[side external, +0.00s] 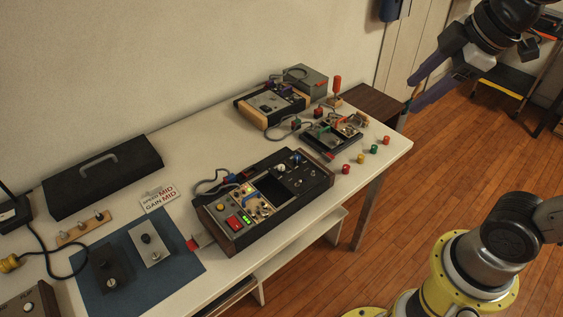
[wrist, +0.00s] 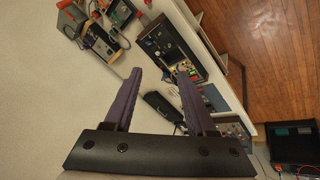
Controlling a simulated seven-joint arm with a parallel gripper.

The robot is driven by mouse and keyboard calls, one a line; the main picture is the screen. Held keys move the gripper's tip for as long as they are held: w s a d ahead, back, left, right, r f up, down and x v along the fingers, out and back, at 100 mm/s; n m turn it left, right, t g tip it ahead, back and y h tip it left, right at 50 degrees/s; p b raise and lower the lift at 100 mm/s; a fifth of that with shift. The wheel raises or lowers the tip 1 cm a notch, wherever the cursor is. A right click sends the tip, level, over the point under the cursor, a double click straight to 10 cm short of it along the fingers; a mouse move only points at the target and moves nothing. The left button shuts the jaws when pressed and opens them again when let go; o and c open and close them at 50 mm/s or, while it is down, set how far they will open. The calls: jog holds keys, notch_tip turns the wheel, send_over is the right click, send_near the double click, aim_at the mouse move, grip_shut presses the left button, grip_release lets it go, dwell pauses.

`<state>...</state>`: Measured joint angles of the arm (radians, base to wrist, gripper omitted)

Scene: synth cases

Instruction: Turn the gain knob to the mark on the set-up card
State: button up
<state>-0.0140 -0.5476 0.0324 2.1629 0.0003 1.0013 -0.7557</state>
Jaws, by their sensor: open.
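The set-up card (side external: 159,198) stands on the table behind the blue mat and reads "SPEED MID, GAIN MID". The dark console with wooden ends (side external: 222,240) lies at mid-table; it carries buttons, a lit green display and several small knobs (side external: 282,167). I cannot read which knob is gain, or where any knob points. A silver box (side external: 152,252) and a black box (side external: 107,280), each with a knob, lie on the mat. My gripper (side external: 409,96) is open and empty, high beyond the table's right end; its purple fingers also show in the wrist view (wrist: 159,74).
A black case (side external: 103,177) lies at the back left. A second wood-sided unit (side external: 270,104), a grey box (side external: 305,80) and a small board (side external: 331,139) stand at the back right. Several coloured caps (side external: 360,158) dot the right end. Cables run at the left.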

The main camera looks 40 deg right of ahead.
jog(key=w+a+r+n+g, duration=0.1)
jog(key=w+n, duration=0.4)
jog(key=w, duration=0.6)
jog(key=n+g, duration=0.5)
send_over(282, 166)
notch_tip(282, 166, down, 21)
notch_tip(282, 166, down, 14)
jog(key=shift+w, duration=0.1)
grip_shut()
